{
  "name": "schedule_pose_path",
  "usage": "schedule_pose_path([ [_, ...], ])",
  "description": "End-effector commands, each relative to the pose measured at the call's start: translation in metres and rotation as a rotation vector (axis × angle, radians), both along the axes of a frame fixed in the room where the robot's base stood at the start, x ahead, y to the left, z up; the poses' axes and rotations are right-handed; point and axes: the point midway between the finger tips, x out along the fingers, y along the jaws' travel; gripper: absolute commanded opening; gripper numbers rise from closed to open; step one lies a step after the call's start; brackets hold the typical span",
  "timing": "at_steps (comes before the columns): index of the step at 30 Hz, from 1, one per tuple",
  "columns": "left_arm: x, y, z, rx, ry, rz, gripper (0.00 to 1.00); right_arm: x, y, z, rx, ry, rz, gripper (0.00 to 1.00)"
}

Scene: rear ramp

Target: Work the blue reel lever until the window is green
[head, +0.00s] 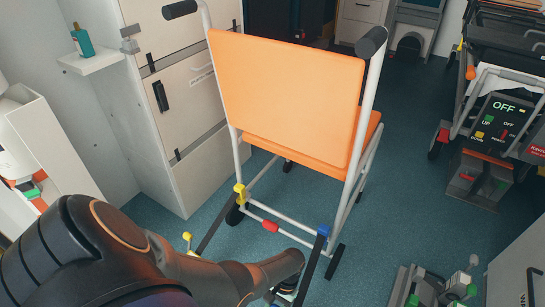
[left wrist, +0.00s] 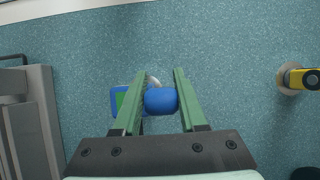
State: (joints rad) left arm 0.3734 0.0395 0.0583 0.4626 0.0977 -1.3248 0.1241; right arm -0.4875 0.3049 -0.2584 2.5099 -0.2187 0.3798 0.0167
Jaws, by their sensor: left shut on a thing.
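In the left wrist view the blue lever knob (left wrist: 161,101) sits between the two green fingers of my left gripper (left wrist: 161,92), which is shut on it. A blue reel housing (left wrist: 116,92) shows just left of the knob, partly behind the left finger. In the head view my left gripper (head: 285,287) is low at the bottom centre, and my arm hides most of the reel there. My right gripper is in neither view.
A wheelchair with an orange back (head: 290,95) stands ahead, with a strap and blue fitting (head: 323,230) at its right and a yellow fitting (head: 240,192) at its left. A yellow-ended lever (left wrist: 304,78) is right in the wrist view. A control panel (head: 500,125) stands right.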

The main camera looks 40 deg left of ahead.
Motion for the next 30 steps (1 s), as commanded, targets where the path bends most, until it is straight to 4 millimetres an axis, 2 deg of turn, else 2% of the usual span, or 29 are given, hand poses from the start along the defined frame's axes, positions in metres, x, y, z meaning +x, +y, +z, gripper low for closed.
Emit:
schedule_pose_path([
  [1,0.008,0.002,0.002,0.004,-0.018,0.001,0.0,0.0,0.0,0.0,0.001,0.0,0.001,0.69],
  [3,0.008,0.001,0.002,0.003,-0.018,0.002,0.0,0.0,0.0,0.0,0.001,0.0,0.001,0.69],
  [4,0.008,0.001,0.002,0.003,-0.018,0.002,0.43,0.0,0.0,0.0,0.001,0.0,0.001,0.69],
  [11,0.004,0.0,0.001,0.0,-0.009,0.001,0.69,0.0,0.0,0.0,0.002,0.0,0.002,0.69],
  [20,0.003,0.0,0.003,-0.001,-0.004,0.0,0.7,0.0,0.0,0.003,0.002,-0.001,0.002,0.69],
  [23,0.008,0.001,0.014,-0.001,-0.006,0.0,0.7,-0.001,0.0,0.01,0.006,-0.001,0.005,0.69],
  [30,0.03,0.007,0.06,0.0,-0.007,0.0,0.7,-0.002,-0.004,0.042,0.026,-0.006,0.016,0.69],
])
